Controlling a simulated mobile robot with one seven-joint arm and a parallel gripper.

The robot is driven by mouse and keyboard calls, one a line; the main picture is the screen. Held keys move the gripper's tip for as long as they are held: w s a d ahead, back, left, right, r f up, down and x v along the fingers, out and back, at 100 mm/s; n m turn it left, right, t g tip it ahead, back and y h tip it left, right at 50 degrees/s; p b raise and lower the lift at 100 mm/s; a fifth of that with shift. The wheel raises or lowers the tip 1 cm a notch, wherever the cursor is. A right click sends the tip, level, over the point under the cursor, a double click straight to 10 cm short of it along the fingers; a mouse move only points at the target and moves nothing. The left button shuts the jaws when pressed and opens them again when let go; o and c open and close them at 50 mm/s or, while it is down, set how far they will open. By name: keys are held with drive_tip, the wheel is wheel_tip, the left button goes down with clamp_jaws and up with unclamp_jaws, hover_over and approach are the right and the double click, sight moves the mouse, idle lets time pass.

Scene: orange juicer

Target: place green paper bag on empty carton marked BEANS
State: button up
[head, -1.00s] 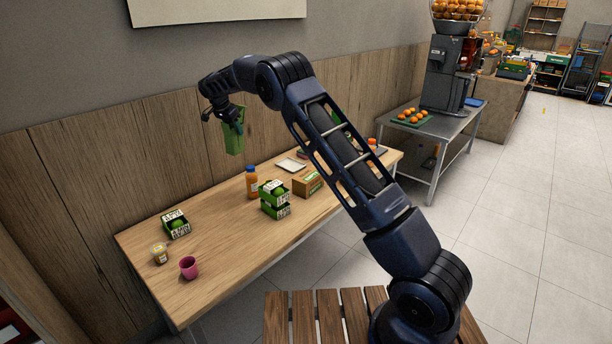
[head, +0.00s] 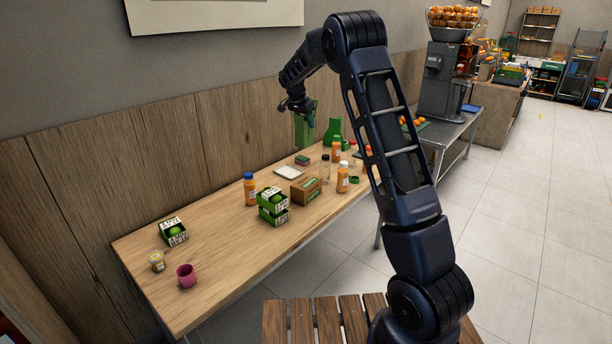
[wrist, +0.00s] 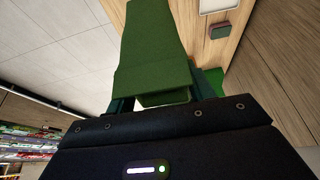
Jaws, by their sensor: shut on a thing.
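My gripper (head: 303,112) is shut on the green paper bag (head: 304,134), which hangs upright above the back part of the wooden table. In the wrist view the bag (wrist: 152,45) lies between the two dark fingers (wrist: 165,92). A brown cardboard carton (head: 299,194) with a green label stands on the table, below the bag and apart from it. The label is too small to read, so I cannot tell whether it says BEANS, and its inside is not clearly shown.
Stacked green cartons (head: 266,212) and an orange bottle (head: 250,190) stand left of the brown carton. A white tray (head: 289,173) and a small block (head: 302,160) lie behind it. More bottles (head: 342,178) and a green object (head: 333,132) stand to the right.

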wheel_tip(320, 180, down, 19)
idle(0.6)
drive_tip(key=shift+f, duration=0.15)
drive_tip(key=o, duration=1.2)
